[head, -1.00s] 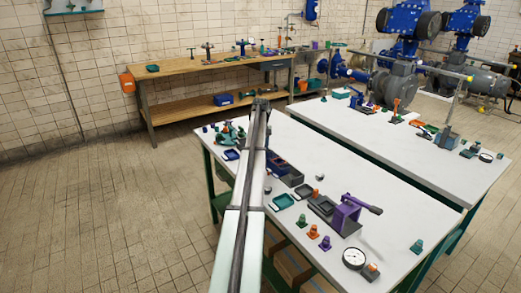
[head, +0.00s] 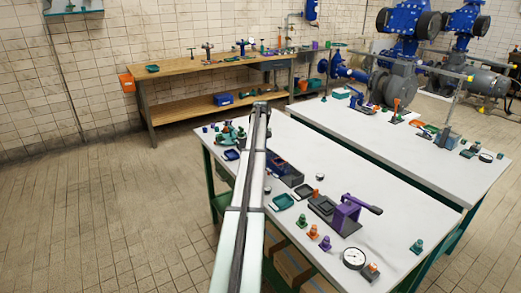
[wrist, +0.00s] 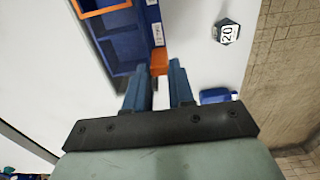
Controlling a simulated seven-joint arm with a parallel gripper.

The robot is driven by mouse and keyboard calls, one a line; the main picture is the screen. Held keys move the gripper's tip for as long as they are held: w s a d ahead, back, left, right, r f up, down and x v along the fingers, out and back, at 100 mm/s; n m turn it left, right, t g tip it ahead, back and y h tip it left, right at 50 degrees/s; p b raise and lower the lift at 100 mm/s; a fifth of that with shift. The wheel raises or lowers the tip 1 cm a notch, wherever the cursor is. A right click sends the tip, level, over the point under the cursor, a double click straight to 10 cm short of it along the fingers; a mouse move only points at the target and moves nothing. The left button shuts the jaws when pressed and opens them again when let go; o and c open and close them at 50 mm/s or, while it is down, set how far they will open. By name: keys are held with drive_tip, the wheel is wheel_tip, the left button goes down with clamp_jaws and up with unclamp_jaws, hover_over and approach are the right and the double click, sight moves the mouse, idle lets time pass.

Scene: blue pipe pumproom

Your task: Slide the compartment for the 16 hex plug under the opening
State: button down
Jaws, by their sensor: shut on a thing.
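In the wrist view, a dark blue slider tray (wrist: 120,47) with open compartments lies at upper left. An orange frame (wrist: 103,8) crosses over it at the top edge. White labels, too small to read, run along its right side. An orange knob (wrist: 159,60) stands at the tray's near right corner. A hex plug (wrist: 228,32) marked 20 stands apart to the right. In the head view, part of the blue tray unit (head: 284,169) shows beside my arm, which hides my gripper.
A small blue object (wrist: 216,96) lies right of my fingers near the table edge. In the head view, a purple lever press (head: 346,212), a gauge (head: 354,258) and small coloured plugs occupy the right of the white table (head: 400,215). A second table stands behind.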

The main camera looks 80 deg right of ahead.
drive_tip(key=shift+s, duration=0.1)
idle(0.3)
drive_tip(key=shift+s+a, duration=0.85)
drive_tip(key=shift+a, duration=0.15)
drive_tip(key=c, duration=1)
unclamp_jaws()
drive_tip(key=shift+d, duration=0.1)
drive_tip(key=shift+o, duration=0.2)
wheel_tip(320, 180, up, 14)
drive_tip(key=shift+f, duration=0.15)
